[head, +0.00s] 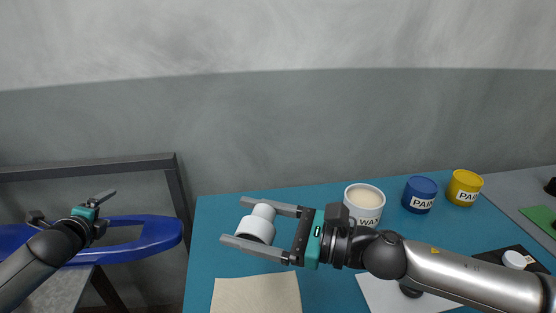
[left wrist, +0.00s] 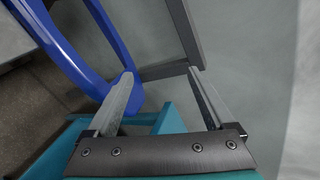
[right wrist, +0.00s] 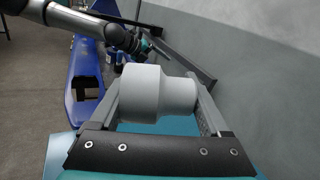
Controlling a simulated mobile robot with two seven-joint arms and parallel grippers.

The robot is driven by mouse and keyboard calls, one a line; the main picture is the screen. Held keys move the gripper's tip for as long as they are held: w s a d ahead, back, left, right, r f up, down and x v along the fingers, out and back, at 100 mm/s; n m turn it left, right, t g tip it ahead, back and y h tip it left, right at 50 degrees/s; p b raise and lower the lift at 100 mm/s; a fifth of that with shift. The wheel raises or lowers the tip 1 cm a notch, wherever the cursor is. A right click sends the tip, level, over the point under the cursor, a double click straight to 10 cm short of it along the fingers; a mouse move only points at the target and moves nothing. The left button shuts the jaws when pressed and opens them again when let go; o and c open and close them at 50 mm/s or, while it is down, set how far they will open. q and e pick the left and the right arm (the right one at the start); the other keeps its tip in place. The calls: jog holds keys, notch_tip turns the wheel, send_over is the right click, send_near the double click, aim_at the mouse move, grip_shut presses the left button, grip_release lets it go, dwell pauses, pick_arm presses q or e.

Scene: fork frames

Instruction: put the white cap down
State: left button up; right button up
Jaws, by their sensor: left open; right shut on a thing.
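The white cap (head: 257,226) is a stepped round piece with a wide part and a narrower part. My right gripper (head: 238,221) is shut on it and holds it over the left part of the teal table (head: 212,242). In the right wrist view the cap (right wrist: 150,92) lies sideways between the two fingers, and teal table shows below it. My left gripper (head: 104,208) is beside the blue frame (head: 160,234) at the left. In the left wrist view its fingers (left wrist: 160,75) are apart, with nothing between them.
A beige cloth or sheet (head: 256,295) lies at the table's front. A WAX tub (head: 365,209), a blue paint pot (head: 420,195) and a yellow paint pot (head: 465,188) stand behind my right arm. A small white round piece (head: 514,260) is on a dark mat at right.

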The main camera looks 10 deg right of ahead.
pick_arm(q)
jog(key=d+r+m+g+h, duration=0.15)
jog(key=d+r, duration=0.25)
jog(key=d, duration=0.6)
jog(key=d+r+m+g+h, duration=0.1)
jog(key=d+r+m+g, duration=0.2)
jog(key=d, duration=0.6)
jog(key=d+r+m+g+h, duration=0.15)
jog(key=d+r, duration=0.35)
jog(key=d, duration=0.5)
jog(key=m+g+y, duration=0.6)
jog(key=m, duration=0.7)
send_near(261, 219)
jog(key=x, duration=1.1)
jog(key=shift+f, duration=0.2)
